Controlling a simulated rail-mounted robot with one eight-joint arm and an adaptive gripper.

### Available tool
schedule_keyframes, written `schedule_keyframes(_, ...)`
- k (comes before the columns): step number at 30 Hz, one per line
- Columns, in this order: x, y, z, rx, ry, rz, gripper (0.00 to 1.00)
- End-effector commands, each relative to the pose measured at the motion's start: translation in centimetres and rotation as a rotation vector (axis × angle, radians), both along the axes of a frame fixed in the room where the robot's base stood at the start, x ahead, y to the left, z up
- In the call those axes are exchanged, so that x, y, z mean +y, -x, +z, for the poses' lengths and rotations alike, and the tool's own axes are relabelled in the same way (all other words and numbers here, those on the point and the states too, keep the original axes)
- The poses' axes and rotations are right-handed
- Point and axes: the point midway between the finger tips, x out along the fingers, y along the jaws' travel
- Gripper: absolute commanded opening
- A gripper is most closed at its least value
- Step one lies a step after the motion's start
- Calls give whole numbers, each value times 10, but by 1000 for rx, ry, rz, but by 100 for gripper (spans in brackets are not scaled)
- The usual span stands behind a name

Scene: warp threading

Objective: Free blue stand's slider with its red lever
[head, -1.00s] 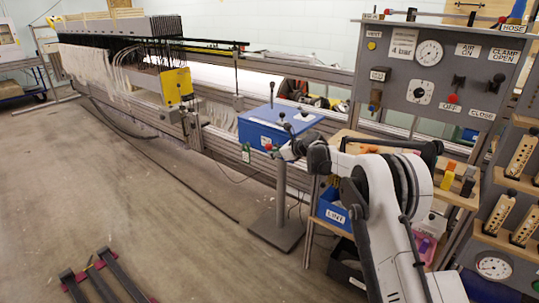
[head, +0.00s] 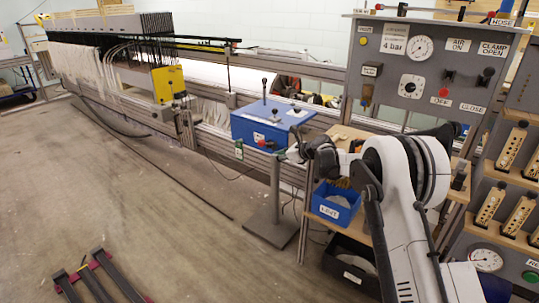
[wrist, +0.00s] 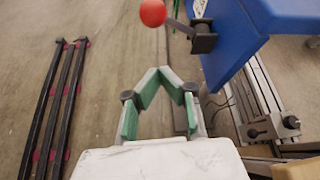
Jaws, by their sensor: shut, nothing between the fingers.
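The blue stand (head: 245,130) is a blue box on a grey post in the head view, with black-knobbed levers on top. Its blue side (wrist: 228,42) fills the upper right of the wrist view. The red lever's ball (wrist: 153,12) is at the top of the wrist view, its rod running to a dark bracket on the blue side. The ball also shows small at the box's front in the head view (head: 262,143). My gripper (wrist: 160,70) is shut and empty, its green-padded fingertips together, below the ball and apart from it. I cannot pick out the slider.
A metal rail (wrist: 262,118) lies to the right in the wrist view. The grey control panel (head: 425,75) stands right in the head view, with a blue bin (head: 335,205) on the shelf below it. Dark bars (head: 97,280) lie on the floor, which is mostly clear at left.

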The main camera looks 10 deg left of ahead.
Motion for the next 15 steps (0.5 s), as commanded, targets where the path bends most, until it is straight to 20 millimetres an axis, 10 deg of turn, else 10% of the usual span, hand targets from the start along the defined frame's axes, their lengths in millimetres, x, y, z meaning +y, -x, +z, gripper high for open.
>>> schedule_keyframes(15, -31, 16, 19, 0, 0, 1, 0)
